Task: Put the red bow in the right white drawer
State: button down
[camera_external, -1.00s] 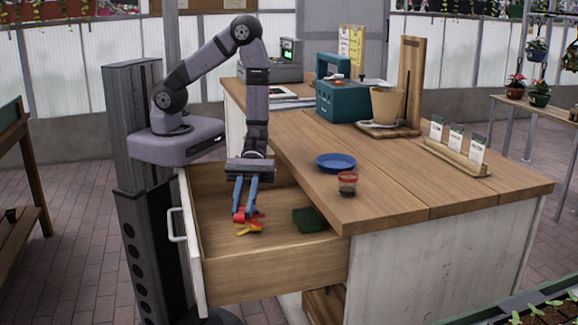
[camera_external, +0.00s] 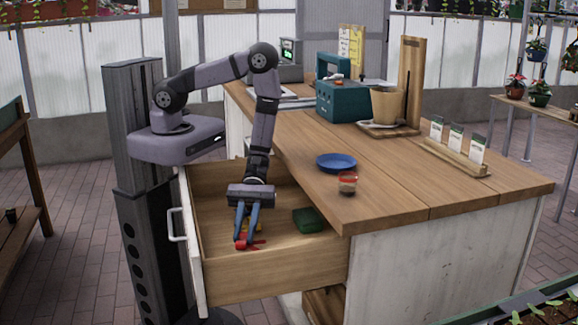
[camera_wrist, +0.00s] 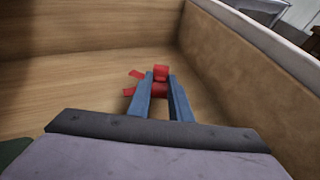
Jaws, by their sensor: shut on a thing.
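My gripper (camera_external: 243,242) points down into the open drawer (camera_external: 275,275), its blue fingers shut on the red bow (camera_external: 255,244). The drawer has a white front with a handle (camera_external: 176,238).
A dark green block (camera_external: 308,220) lies in the drawer to the right of my gripper.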

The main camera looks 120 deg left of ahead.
jog(key=shift+f, duration=1.1)
jog(key=shift+f, duration=0.2)
jog(key=c, duration=1.6)
grip_release()
jog(key=shift+r, duration=0.1)
